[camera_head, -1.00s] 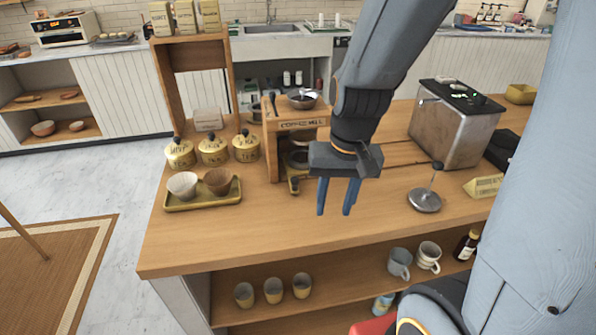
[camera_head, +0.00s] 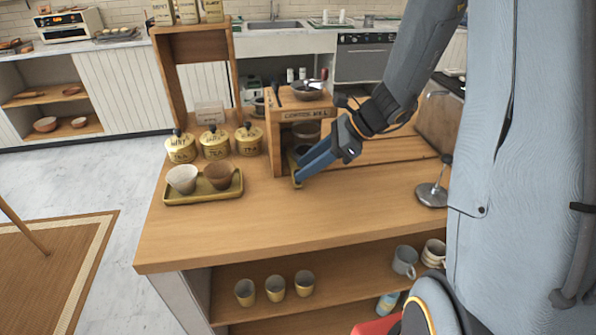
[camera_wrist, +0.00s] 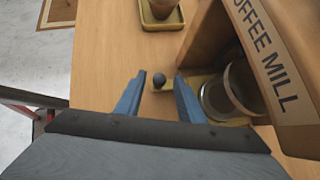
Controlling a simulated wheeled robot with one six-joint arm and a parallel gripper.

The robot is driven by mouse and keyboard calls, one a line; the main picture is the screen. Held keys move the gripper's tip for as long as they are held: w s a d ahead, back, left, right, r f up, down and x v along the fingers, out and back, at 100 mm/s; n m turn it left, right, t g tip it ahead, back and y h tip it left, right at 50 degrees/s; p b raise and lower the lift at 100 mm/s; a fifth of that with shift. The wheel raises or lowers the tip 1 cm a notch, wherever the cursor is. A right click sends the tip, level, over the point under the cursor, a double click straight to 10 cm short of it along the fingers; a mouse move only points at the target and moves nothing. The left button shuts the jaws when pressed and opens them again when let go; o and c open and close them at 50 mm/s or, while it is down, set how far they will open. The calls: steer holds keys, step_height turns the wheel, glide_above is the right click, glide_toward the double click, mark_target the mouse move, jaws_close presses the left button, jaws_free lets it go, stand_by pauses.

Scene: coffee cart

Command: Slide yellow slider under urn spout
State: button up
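The yellow slider (camera_wrist: 168,87) with a dark round knob (camera_wrist: 159,80) sticks out from the foot of the wooden coffee mill (camera_head: 300,112). A round glass container (camera_wrist: 228,92) stands at its inner end inside the mill. My gripper (camera_head: 299,172) reaches down to the mill's front and hides most of the slider in the head view. In the wrist view my gripper (camera_wrist: 160,77) is open, with one blue finger on each side of the knob. I see a gap on both sides. A metal urn (camera_head: 437,120) is mostly behind my arm; its spout is not visible.
A yellow tray (camera_head: 205,197) with two cups stands left of the mill, with several lidded yellow jars behind it. A metal tamper-like tool (camera_head: 432,193) stands to the right. The front of the wooden counter (camera_head: 300,225) is clear.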

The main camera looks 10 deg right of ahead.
steer(key=shift+x, duration=1.7)
jaws_close()
